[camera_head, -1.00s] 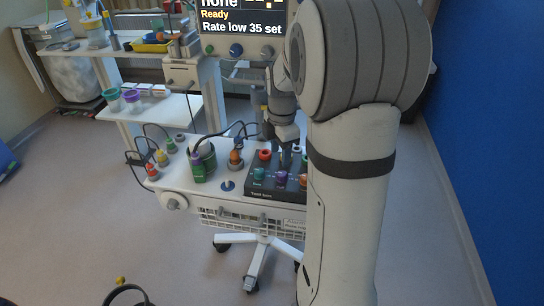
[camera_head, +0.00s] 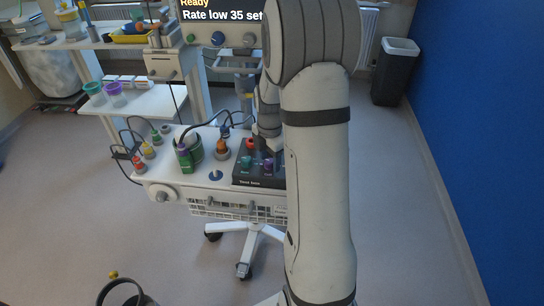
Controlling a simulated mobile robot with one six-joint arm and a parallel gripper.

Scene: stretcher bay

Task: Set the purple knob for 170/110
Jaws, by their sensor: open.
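The purple knob (camera_head: 268,167) sits on the front of a dark box (camera_head: 245,181) on the white trolley top, right of a teal knob (camera_head: 246,163). My arm covers the right end of the box. My gripper (camera_head: 269,149) points down just above and behind the purple knob. Its jaws are open, but the fingertips are small and dark, so I cannot tell whether they touch anything. The knob's pointer and scale are too small to read. The screen (camera_head: 222,12) above is cut off and shows "Ready" and "Rate low 35 set".
A red-topped piece (camera_head: 250,144) stands at the back of the box. An orange-brown bottle (camera_head: 222,149) and a green container (camera_head: 190,150) stand to its left, with dark cables behind. A dark bin (camera_head: 396,72) stands at the back right. Floor in front is mostly clear.

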